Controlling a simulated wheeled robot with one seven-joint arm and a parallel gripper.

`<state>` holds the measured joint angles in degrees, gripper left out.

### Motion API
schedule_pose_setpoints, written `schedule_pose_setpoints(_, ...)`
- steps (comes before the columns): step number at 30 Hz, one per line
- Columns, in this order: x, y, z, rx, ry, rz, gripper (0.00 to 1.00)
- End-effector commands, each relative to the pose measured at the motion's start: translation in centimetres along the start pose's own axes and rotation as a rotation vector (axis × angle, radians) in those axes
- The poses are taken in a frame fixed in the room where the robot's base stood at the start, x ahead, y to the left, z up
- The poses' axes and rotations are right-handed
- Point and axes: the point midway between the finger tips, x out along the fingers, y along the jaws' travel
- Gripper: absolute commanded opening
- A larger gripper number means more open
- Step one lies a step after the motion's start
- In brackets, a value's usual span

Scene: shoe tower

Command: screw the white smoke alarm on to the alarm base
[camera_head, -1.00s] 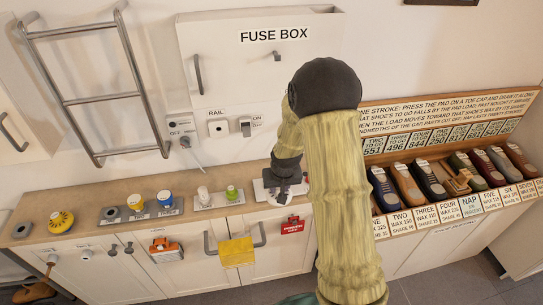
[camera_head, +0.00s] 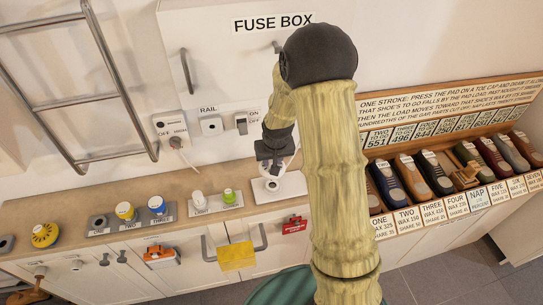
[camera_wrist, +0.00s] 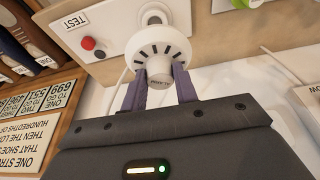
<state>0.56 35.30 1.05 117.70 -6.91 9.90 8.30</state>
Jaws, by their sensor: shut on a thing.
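The white smoke alarm (camera_wrist: 145,45) is a round disc with dark slots and a short knob facing me in the wrist view. My gripper (camera_wrist: 159,88) has its two purple fingers on either side of the knob and is shut on it. In the head view my gripper (camera_head: 270,162) is above the counter, and the alarm's pale edge (camera_head: 290,158) shows beside it. A white plate with a round grey fitting (camera_head: 272,185) lies below, apparently the alarm base. A round fitting (camera_wrist: 153,14) also shows partly behind the alarm in the wrist view.
A panel with a red button (camera_wrist: 88,43) and a TEST label is near the alarm. The fuse box (camera_head: 230,75) is on the wall behind. A shoe rack (camera_head: 440,200) stands right. Light bulbs (camera_head: 213,199) and yellow and blue items stand left on the counter (camera_head: 75,210).

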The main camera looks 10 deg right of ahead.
Motion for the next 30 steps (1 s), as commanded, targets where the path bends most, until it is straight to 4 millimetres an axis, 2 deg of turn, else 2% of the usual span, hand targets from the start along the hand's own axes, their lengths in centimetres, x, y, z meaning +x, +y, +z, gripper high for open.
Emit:
schedule_pose_setpoints(9,0.0,0.1,0.1,-0.033,0.000,-0.005,0.02)
schedule_pose_setpoints(30,5.1,0.0,1.7,-0.032,0.000,-0.005,0.02)
